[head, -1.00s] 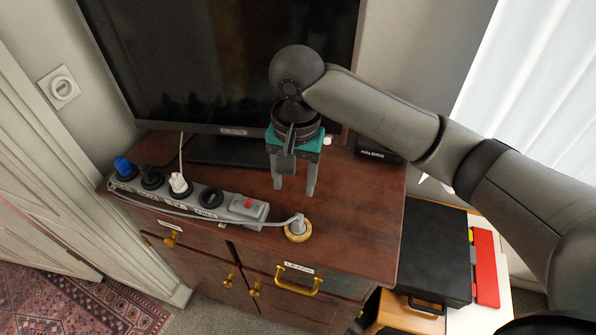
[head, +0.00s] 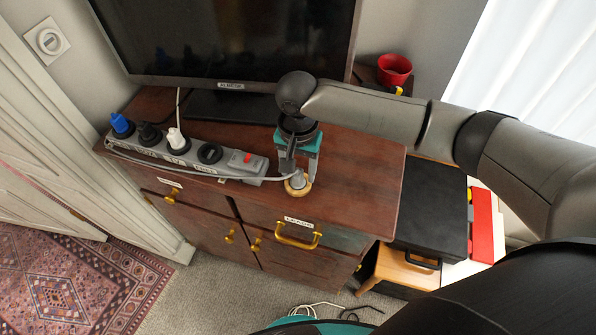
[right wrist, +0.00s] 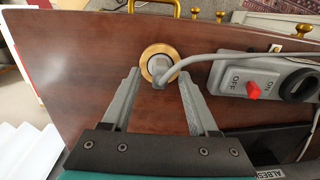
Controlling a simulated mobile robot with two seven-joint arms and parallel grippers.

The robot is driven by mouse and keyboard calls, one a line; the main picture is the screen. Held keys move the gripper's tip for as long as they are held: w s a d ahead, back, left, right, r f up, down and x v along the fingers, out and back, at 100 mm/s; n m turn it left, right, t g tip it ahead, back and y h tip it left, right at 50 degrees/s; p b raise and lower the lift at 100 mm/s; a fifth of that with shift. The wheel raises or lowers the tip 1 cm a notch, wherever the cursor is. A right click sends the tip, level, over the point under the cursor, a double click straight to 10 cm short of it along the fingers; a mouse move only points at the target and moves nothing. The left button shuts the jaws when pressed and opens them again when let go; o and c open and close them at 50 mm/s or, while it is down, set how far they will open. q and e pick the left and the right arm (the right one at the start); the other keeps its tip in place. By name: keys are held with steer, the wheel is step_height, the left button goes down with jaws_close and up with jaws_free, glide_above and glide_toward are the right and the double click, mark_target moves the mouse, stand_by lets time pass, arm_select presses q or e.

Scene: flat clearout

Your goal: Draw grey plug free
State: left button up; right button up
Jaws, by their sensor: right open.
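The grey plug (head: 297,181) stands in a round brass-coloured socket ring (head: 304,190) near the front edge of the wooden cabinet top. A grey cable runs from it to the power strip (head: 235,165). My right gripper (head: 300,176) is open, pointing down over the plug. In the right wrist view, the plug (right wrist: 160,68) lies between and slightly beyond the two fingertips (right wrist: 159,83), with a gap on both sides. The ring (right wrist: 147,54) shows beyond the fingertips. My left gripper is not in view.
The power strip holds a blue plug (head: 121,125), a black plug (head: 149,134) and a white plug (head: 177,140). A television (head: 230,40) stands behind. A black case (head: 432,205) lies right of the cabinet. The cabinet top right of the plug is clear.

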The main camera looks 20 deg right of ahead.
steer(key=shift+f, duration=0.75)
steer(key=shift+c, duration=0.2)
jaws_close()
stand_by(0.3)
